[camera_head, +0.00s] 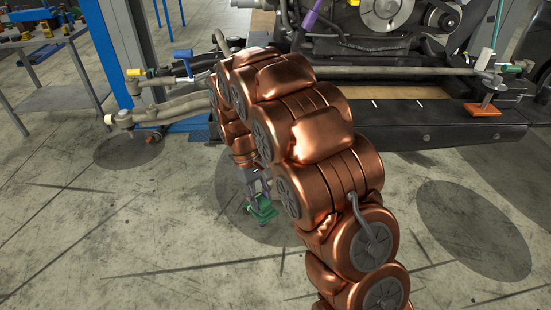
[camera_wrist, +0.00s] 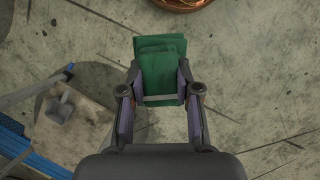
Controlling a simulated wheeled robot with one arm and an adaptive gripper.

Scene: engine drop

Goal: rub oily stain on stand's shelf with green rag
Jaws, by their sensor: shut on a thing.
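The green rag (camera_wrist: 161,68) is folded and held between the fingers of my gripper (camera_wrist: 160,84) in the wrist view. My gripper is shut on it, with the rag extending beyond the fingertips. In the head view the rag (camera_head: 264,210) hangs below my gripper (camera_head: 258,194), above the concrete floor. A metal stand at upper left has a grey lower shelf (camera_head: 62,98), well apart from my gripper. I cannot make out an oily stain on that shelf. My copper arm hides part of the middle of the head view.
A blue lift post (camera_head: 116,50) stands right of the shelf. Hoses and a rod (camera_head: 400,71) cross in front of the engine (camera_head: 365,35). A black beam (camera_head: 430,128) lies low at right. Dark round patches (camera_head: 473,230) mark the floor, which is open in front.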

